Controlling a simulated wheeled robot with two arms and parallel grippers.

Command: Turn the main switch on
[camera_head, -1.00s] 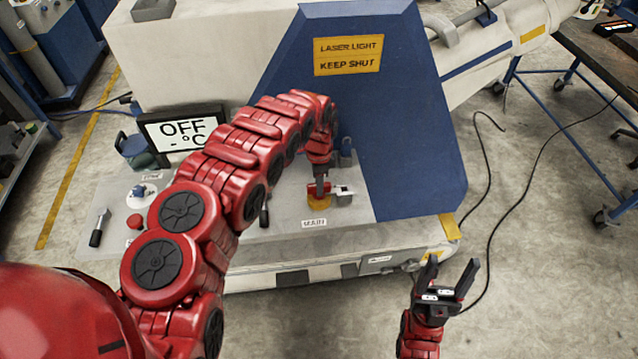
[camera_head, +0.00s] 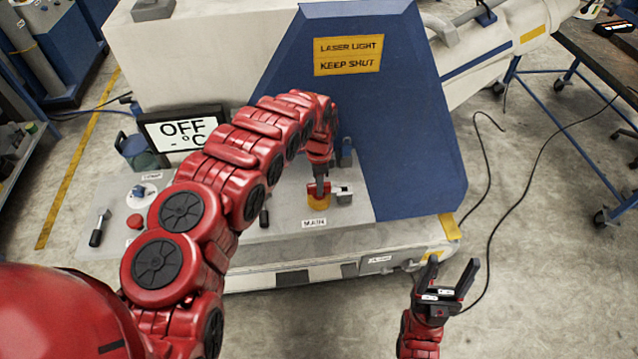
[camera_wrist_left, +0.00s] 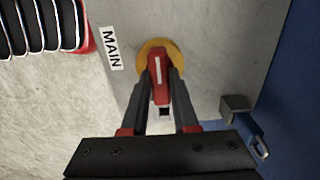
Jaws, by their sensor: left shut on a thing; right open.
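The main switch is a red handle (camera_wrist_left: 158,80) on a round yellow base (camera_wrist_left: 146,50), with the label MAIN (camera_wrist_left: 111,48) beside it in the left wrist view. In the head view the red handle (camera_head: 318,201) sits on the panel above the MAIN label (camera_head: 314,223). My left gripper (camera_wrist_left: 160,85) is shut on the red handle, one finger on each side. In the head view my left gripper (camera_head: 319,182) reaches down onto the switch and partly hides it. My right gripper (camera_head: 450,279) is open and empty in front of the machine. A display (camera_head: 184,130) reads OFF.
A blue housing (camera_head: 400,130) rises just behind. A black lever (camera_head: 98,228) and a red button (camera_head: 135,221) are on the panel's left.

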